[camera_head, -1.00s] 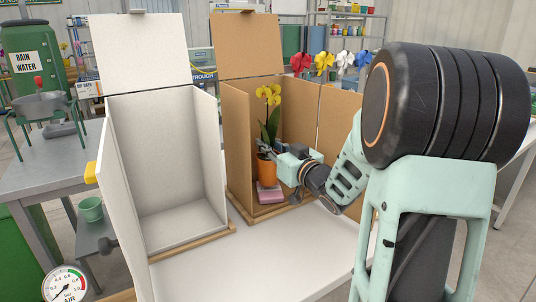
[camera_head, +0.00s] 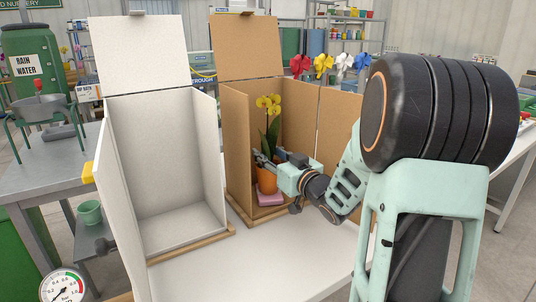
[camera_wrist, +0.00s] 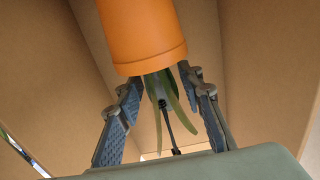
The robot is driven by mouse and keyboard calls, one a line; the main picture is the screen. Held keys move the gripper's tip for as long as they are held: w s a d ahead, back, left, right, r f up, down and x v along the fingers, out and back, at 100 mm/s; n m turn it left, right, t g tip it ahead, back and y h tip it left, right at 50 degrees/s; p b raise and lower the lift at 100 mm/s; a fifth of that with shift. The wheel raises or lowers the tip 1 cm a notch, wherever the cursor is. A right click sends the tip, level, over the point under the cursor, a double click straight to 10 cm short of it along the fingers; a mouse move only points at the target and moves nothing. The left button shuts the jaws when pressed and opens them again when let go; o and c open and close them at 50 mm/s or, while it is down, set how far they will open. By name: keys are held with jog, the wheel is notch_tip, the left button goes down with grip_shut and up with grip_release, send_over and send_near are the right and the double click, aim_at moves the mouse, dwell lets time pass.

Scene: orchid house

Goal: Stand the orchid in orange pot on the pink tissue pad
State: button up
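The orchid in the orange pot (camera_head: 266,184) is upright in the brown box, with yellow flowers (camera_head: 268,103) on top. The pot's base appears to rest on the pink tissue pad (camera_head: 271,200). My gripper (camera_head: 265,158) is at the height of the pot's rim. In the wrist view, the orange pot (camera_wrist: 145,35) is at the top, with green leaves pointing down in the picture. The fingers of my gripper (camera_wrist: 162,82) are spread apart either side of the leaves by the rim, and do not look closed on anything. The pad is out of the wrist view.
The brown box (camera_head: 238,150) has walls around the pot and a raised lid (camera_head: 246,48). A white box (camera_head: 165,165), open and empty, stands left of it. The white tabletop (camera_head: 260,255) in front is clear. A green cup (camera_head: 90,212) is at the left.

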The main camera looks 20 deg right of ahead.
jog(key=shift+s+r, duration=0.1)
jog(key=shift+r, duration=0.15)
jog(key=s+d+p, duration=0.1)
jog(key=s+d, duration=0.1)
jog(key=s, duration=0.9)
jog(key=shift+s+d, duration=0.15)
jog(key=shift+s, duration=0.15)
